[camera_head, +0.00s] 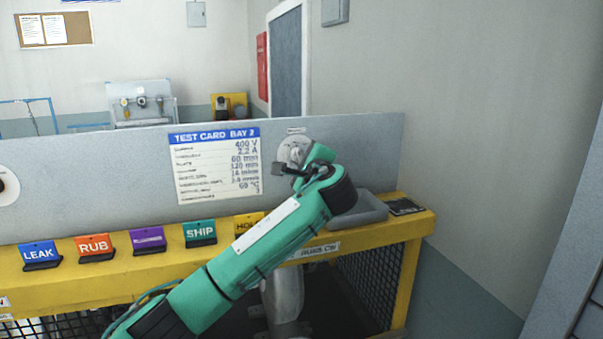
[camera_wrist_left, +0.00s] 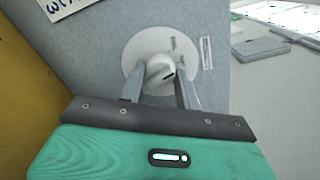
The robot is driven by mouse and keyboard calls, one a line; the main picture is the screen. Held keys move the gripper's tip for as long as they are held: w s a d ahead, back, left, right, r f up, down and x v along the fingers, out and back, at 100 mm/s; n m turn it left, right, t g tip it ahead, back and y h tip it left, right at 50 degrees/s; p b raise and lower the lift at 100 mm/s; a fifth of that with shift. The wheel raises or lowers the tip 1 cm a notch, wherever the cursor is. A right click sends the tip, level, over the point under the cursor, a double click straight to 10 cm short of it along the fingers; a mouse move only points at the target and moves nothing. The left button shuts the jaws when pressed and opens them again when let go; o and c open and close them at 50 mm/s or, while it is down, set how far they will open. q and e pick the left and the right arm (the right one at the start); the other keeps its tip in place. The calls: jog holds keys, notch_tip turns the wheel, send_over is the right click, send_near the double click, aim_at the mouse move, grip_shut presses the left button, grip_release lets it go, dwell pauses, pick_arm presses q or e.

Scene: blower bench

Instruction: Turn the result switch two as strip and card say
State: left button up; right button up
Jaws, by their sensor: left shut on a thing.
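The result switch (camera_wrist_left: 160,70) is a white knob on a round white plate (camera_wrist_left: 152,47) on the grey panel. Its dark pointer mark shows at the knob's right side in the left wrist view. In the head view the switch plate (camera_head: 293,148) is partly hidden by my left wrist. My left gripper (camera_wrist_left: 160,82) is shut on the knob, one finger on each side. The test card (camera_head: 215,166), headed "TEST CARD BAY 2", is on the panel to the left of the switch. My right gripper is not in view.
Coloured tags stand on the yellow bench edge: LEAK (camera_head: 39,254), RUB (camera_head: 94,246), a purple one (camera_head: 147,240), SHIP (camera_head: 199,233) and a yellow one (camera_head: 248,223) partly behind my arm. A grey tray (camera_head: 362,212) is right of my wrist.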

pick_arm(q)
jog(key=shift+f+n+b, duration=0.1)
jog(key=shift+n+b, duration=2.7)
jog(key=shift+b, duration=0.2)
jog(key=o, duration=1)
jog(key=b+v, duration=0.6)
jog(key=v, duration=0.8)
